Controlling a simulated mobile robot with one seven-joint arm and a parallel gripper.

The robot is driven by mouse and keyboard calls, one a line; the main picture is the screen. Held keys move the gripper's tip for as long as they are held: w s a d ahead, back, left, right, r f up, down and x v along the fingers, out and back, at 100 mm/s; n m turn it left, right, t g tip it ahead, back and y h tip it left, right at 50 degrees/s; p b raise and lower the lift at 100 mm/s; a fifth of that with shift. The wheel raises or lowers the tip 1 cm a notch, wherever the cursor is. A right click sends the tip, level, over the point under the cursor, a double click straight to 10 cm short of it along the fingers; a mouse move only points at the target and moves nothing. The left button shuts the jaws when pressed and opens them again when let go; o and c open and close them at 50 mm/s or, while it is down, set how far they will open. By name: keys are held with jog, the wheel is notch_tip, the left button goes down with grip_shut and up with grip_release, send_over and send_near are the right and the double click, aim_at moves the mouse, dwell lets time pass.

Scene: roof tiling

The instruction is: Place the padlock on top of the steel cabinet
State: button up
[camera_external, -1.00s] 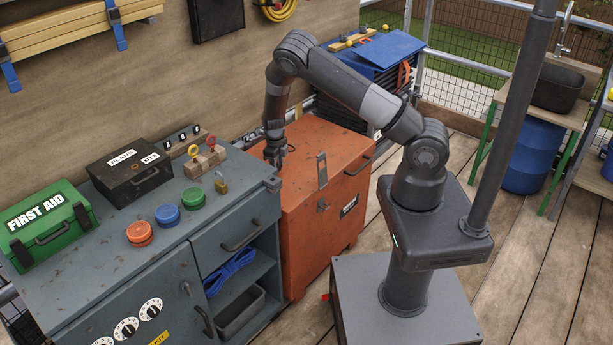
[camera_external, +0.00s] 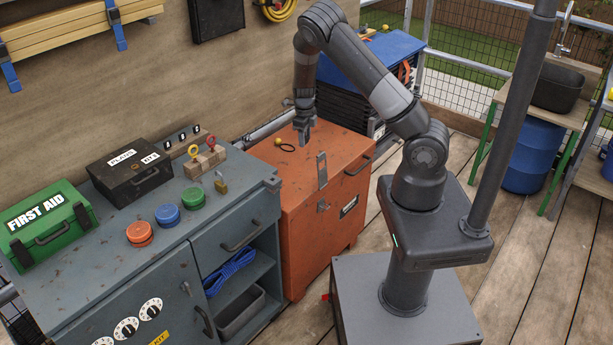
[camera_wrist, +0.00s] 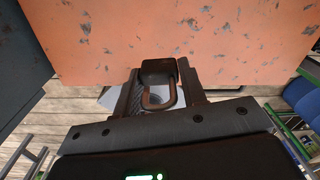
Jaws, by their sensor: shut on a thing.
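My gripper (camera_external: 305,136) is above the orange chest, pointing down. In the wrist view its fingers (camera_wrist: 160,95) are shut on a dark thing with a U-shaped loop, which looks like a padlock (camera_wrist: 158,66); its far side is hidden. In the external view the held thing is too small and dark to make out. The grey steel cabinet (camera_external: 88,262) stands at the left, apart from my gripper. A small brass padlock (camera_external: 221,185) sits on its top near the right edge.
On the cabinet top are a green first aid box (camera_external: 50,222), a black case (camera_external: 130,172), orange, blue and green round pieces, and a wooden block (camera_external: 205,161) with ring tags. The orange chest (camera_external: 300,205) carries a yellow ball (camera_external: 278,141) and black ring (camera_external: 288,148).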

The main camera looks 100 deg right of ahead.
jog(key=shift+w, duration=0.1)
jog(key=shift+w+a+r+n, duration=0.15)
jog(key=shift+w+a+n, duration=0.05)
jog(key=shift+n, duration=0.2)
jog(key=w+a+r+n, duration=0.4)
jog(key=w+a+n, duration=0.1)
jog(key=n, duration=0.7)
jog(key=w+a+r+n, duration=0.4)
jog(key=a+n, duration=0.1)
jog(key=n, duration=0.7)
jog(key=shift+w+a+r, duration=0.35)
jog(key=shift+a, duration=0.05)
jog(key=w+a+r+n, duration=0.1)
jog(key=n, duration=0.3)
jog(key=a+r+n, duration=0.2)
jog(key=n, duration=0.2)
jog(key=w+a+r+n, duration=0.1)
jog(key=a+r+n, duration=0.1)
jog(key=n, duration=0.2)
jog(key=shift+w+a+r+n+y, duration=0.1)
jog(key=shift+w+r+n+y, duration=0.05)
jog(key=shift+w+n+y, duration=0.2)
jog(key=w+a+r+n, duration=0.2)
jog(key=a+r+n, duration=0.35)
jog(key=n, duration=0.95)
send_over(239, 178)
notch_tip(239, 178, down, 6)
jog(key=shift+a+r, duration=0.1)
jog(key=shift+r, duration=0.1)
jog(key=shift+f, duration=2)
